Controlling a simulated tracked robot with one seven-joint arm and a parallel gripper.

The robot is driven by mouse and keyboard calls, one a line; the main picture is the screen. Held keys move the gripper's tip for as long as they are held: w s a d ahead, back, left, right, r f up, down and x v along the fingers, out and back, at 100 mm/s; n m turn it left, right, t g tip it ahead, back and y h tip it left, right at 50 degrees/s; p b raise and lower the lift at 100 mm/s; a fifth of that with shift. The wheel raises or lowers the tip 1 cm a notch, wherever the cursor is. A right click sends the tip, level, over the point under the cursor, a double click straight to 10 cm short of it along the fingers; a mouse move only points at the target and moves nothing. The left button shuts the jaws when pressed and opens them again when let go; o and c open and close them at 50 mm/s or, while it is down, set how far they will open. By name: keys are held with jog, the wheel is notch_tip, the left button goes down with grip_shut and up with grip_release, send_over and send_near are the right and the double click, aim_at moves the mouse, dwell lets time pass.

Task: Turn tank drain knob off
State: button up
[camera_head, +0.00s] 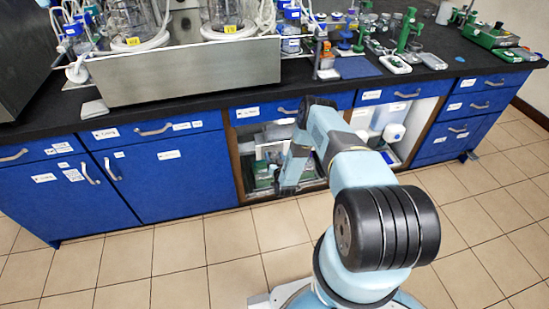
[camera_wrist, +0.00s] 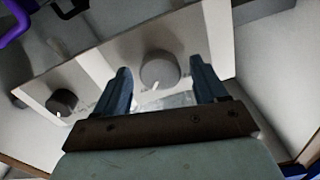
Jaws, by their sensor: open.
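In the wrist view, a round grey knob (camera_wrist: 160,70) sits on a pale panel (camera_wrist: 120,60), with a white pointer mark at its lower edge. My gripper (camera_wrist: 159,66) is open, with one dark blue finger on each side of this knob as seen in the picture. I cannot tell whether the fingers touch it. A second, darker knob (camera_wrist: 62,102) with a white mark is on the panel to the left. The labels are too blurred to read, so I cannot tell which knob is the tank drain. The fingers do not show clearly in the head view.
A third dark knob (camera_wrist: 70,8) and a purple tube (camera_wrist: 18,22) are at the top left of the wrist view. In the head view, twin bioreactors stand behind a steel panel (camera_head: 190,72) on the black bench above blue cabinets (camera_head: 170,180). The tiled floor (camera_head: 180,270) is clear.

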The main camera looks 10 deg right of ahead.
jog(key=shift+c, duration=0.2)
jog(key=c, duration=0.9)
jog(key=shift+d, duration=0.15)
jog(key=shift+c, duration=0.6)
